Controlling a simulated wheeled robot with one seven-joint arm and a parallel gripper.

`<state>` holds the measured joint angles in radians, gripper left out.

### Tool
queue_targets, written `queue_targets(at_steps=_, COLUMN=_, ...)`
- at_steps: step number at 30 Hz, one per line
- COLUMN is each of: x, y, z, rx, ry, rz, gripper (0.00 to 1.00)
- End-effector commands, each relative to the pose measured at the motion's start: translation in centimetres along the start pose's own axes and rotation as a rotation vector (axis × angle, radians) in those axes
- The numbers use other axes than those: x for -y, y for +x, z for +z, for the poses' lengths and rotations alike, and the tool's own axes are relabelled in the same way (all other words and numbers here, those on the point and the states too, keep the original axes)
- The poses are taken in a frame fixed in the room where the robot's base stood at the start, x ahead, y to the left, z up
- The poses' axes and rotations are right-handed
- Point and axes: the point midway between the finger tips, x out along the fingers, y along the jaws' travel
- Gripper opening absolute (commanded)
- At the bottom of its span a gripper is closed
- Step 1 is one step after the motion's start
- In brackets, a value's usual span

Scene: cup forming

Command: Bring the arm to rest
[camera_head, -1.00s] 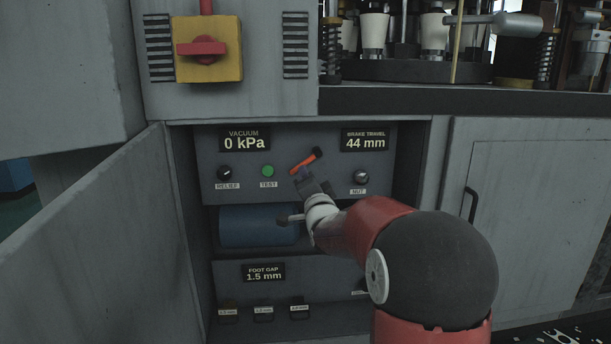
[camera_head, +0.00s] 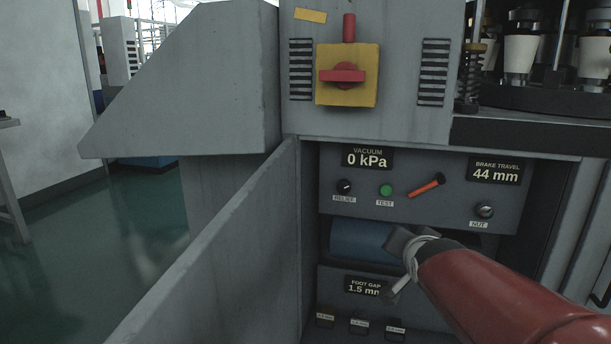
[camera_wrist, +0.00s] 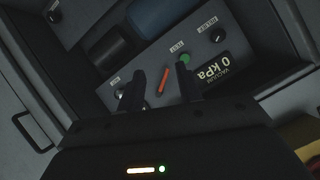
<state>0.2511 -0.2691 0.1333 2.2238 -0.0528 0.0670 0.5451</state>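My gripper (camera_head: 398,242) is in front of the open cabinet in the head view, below the orange lever (camera_head: 427,186) and apart from it. In the wrist view my gripper (camera_wrist: 160,85) shows two dark fingers with a clear gap and nothing held. The orange lever (camera_wrist: 163,80) shows beyond that gap on the panel. My red arm reaches in from the lower right and hides part of the lower cabinet.
The cabinet door (camera_head: 225,262) stands open at the left. The panel has a green test button (camera_head: 386,190), relief knob (camera_head: 344,187) and nut knob (camera_head: 484,211). A blue cylinder (camera_head: 360,240) lies behind my gripper. Open floor (camera_head: 140,215) shows at far left.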

Motion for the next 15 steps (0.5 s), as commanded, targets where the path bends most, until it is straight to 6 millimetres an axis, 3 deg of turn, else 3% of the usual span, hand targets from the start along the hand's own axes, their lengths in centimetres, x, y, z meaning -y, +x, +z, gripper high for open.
queue_targets(at_steps=1, x=0.2, y=-3.5, z=1.2, rx=0.077, ry=-0.080, rz=0.025, gripper=0.35)
queue_targets(at_steps=6, x=-2.0, y=-12.4, z=7.6, rx=0.364, ry=-0.327, rz=0.071, gripper=0.35)
queue_targets(at_steps=10, x=-3.6, y=-17.1, z=11.2, rx=0.529, ry=-0.456, rz=0.058, gripper=0.35)
queue_targets(at_steps=15, x=-4.8, y=-19.8, z=13.5, rx=0.632, ry=-0.532, rz=0.038, gripper=0.35)
